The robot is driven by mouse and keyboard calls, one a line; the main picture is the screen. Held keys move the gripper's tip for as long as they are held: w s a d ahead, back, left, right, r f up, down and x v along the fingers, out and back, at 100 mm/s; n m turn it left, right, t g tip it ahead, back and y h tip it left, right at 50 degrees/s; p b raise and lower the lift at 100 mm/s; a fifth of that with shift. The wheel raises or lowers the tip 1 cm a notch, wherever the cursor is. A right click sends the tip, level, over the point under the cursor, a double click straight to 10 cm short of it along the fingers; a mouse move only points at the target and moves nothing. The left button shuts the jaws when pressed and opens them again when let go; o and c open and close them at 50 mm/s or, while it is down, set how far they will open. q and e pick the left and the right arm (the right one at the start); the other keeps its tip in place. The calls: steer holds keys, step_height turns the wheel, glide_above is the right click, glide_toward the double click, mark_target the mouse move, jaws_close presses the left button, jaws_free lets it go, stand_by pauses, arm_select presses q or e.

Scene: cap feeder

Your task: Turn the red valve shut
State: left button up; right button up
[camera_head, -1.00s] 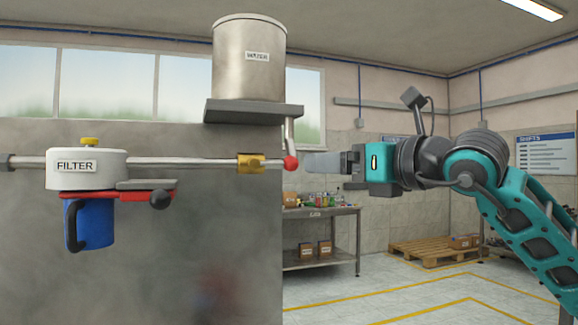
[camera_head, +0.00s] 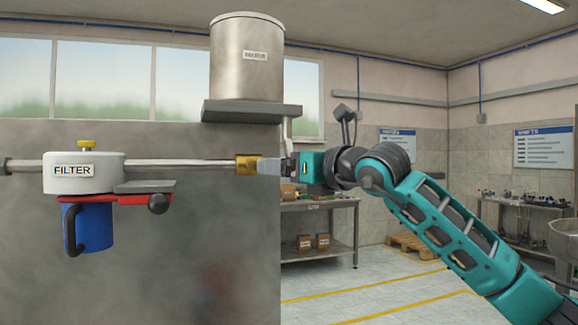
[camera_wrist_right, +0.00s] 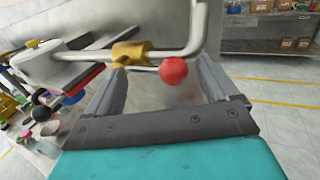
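The valve is a brass body (camera_head: 245,163) on the horizontal pipe, and it also shows in the right wrist view (camera_wrist_right: 130,54). Its red ball handle (camera_wrist_right: 173,71) appears in the right wrist view between the two fingers of my right gripper (camera_wrist_right: 162,75). The fingers are spread apart, with visible gaps on both sides of the ball. In the head view my right gripper (camera_head: 270,166) reaches in from the right and hides the red ball. My left gripper is in neither view.
A white filter housing (camera_head: 84,173) with a blue cup (camera_head: 88,227) and a red lever (camera_head: 130,199) hangs on the pipe to the left. A metal water tank (camera_head: 246,75) stands on a shelf (camera_head: 240,112) above the valve. A bent pipe (camera_wrist_right: 198,25) rises beside the ball.

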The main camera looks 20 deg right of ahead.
steer(key=shift+s+d, duration=0.1)
jaws_close()
stand_by(0.6)
